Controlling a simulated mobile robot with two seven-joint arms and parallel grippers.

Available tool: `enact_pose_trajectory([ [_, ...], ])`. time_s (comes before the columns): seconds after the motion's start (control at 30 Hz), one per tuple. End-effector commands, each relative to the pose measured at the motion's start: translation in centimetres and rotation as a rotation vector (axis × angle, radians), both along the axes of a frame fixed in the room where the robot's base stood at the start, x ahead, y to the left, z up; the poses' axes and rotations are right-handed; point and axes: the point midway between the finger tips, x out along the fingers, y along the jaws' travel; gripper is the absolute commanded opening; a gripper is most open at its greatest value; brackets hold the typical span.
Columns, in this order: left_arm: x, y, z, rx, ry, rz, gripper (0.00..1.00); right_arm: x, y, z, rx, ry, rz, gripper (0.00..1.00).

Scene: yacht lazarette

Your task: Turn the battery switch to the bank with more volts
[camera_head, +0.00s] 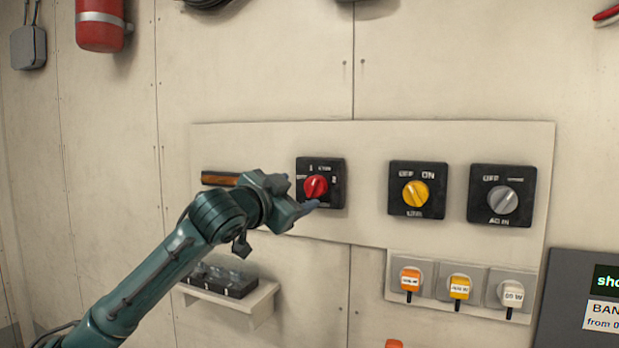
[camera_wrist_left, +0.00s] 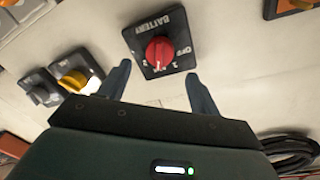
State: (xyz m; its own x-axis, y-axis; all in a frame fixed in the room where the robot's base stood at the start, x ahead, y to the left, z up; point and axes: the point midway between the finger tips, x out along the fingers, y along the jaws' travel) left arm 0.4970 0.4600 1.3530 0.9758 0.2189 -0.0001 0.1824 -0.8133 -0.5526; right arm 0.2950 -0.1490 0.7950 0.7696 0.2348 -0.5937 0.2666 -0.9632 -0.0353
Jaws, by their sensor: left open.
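The battery switch (camera_head: 316,187) has a red knob on a square black plate, mounted on the pale wall panel. In the left wrist view the switch (camera_wrist_left: 160,51) appears upside down, marked BATTERY, OFF and small numbers. The knob's pale pointer mark faces the numbered side; I cannot read the exact setting. My left gripper (camera_head: 304,197) is open in front of the switch's lower left in the head view. In the wrist view its fingers (camera_wrist_left: 156,74) are spread below the knob, apart from it and empty. My right gripper is out of view. No voltage reading is legible.
A yellow-knob switch (camera_head: 416,194) and a grey-knob switch (camera_head: 502,200) sit right of it. Below are sockets with orange (camera_head: 410,279), yellow (camera_head: 459,287) and white plugs. A shelf (camera_head: 262,299) holds a dark box. A partly cropped dark display (camera_head: 568,285) stands at right.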

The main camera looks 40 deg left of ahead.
Motion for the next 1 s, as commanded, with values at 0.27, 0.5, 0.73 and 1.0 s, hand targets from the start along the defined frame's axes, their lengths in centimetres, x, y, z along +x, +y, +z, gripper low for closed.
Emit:
enact_pose_trajectory([
  [0.27, 4.4, 1.0, 0.4, -0.004, -0.001, 0.0, 0.63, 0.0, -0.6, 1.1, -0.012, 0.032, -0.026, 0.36],
  [0.5, 5.9, 1.3, 0.0, 0.002, 0.0, 0.0, 0.63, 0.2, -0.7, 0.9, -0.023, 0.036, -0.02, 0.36],
  [0.73, 6.0, 1.3, -0.1, 0.002, 0.0, 0.0, 0.63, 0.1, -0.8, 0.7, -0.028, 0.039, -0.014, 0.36],
  [1.0, 6.0, 1.3, -0.1, 0.002, 0.0, 0.0, 0.43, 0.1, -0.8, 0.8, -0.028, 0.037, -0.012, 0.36],
])
